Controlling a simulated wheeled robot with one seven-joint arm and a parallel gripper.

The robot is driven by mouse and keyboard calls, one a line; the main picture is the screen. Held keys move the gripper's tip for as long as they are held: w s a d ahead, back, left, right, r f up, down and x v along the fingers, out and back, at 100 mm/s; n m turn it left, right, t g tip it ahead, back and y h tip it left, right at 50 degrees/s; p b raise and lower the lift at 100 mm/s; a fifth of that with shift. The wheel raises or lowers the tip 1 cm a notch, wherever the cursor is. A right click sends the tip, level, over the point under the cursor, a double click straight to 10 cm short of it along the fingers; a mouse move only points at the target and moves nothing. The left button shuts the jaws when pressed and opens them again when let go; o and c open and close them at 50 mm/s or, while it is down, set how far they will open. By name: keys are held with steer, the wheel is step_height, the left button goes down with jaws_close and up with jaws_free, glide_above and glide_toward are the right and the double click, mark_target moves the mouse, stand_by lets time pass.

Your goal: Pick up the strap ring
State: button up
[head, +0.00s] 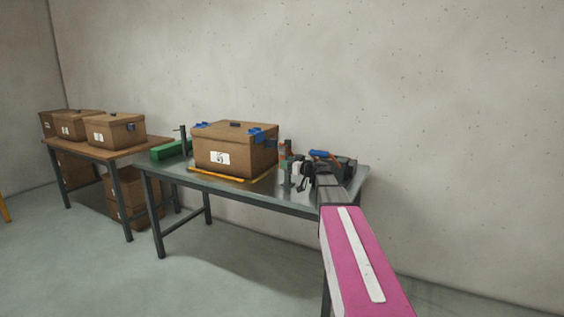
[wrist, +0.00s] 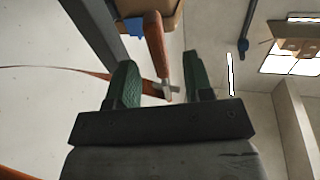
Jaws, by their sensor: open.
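In the wrist view, the two green fingers of my gripper (wrist: 162,82) stand apart. Between them a small pale metal piece (wrist: 167,90) shows at the lower end of an orange-brown grip-like part (wrist: 155,45). A thin orange-brown strap (wrist: 75,72) runs in from the left, passes behind the left finger and reaches this metal piece. The metal piece may be the strap ring; its shape is too small to tell. I see no contact with either finger. In the head view, my gripper (head: 300,172) is at the right end of the metal table (head: 235,187), and the ring cannot be made out.
A cardboard box (head: 235,150) with blue parts on top stands on the table, left of my gripper. A dark post (head: 289,150) and a blue-and-orange item (head: 319,154) are close to my gripper. A brown table (head: 120,151) with boxes stands further left.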

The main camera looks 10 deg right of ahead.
steer(key=shift+x, duration=1.25)
steer(key=shift+c, duration=0.3)
jaws_close()
steer(key=shift+r, duration=0.2)
steer(key=shift+s+r, duration=0.15)
steer(key=s+a, duration=1)
steer(key=s, duration=0.4)
steer(key=shift+s+a, duration=0.15)
steer(key=shift+a, duration=0.1)
